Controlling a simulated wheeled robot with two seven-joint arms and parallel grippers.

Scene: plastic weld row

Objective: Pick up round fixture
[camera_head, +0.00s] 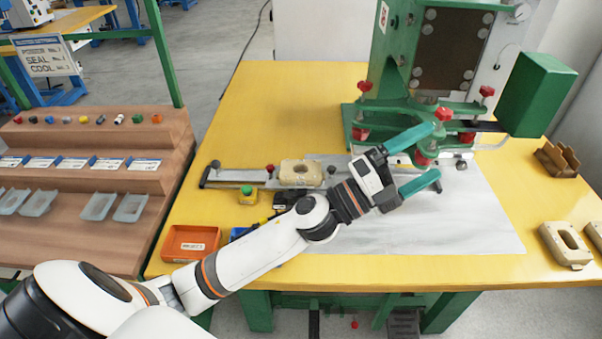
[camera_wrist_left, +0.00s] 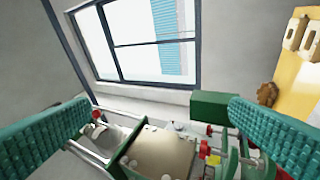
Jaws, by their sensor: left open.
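My left gripper (camera_head: 431,153) reaches over the table from the left, its teal fingers spread and empty in front of the green press. The wrist view shows the same open fingers (camera_wrist_left: 160,112) with nothing between them. A tan fixture with a rounded opening (camera_head: 300,173) sits on the metal rail, left of the gripper. A tan fixture with a long oval opening (camera_head: 566,245) lies at the right table edge, well away from the gripper. Another tan fixture (camera_head: 595,236) beside it is cut off by the frame. I cannot tell for sure which is the round one.
The green press (camera_head: 388,75) with red knobs stands at the back; its green box (camera_head: 536,95) juts right. A brown holder (camera_head: 557,159) is at the right. An orange tray (camera_head: 190,243) lies front left. The grey mat (camera_head: 470,225) is clear right of my arm.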

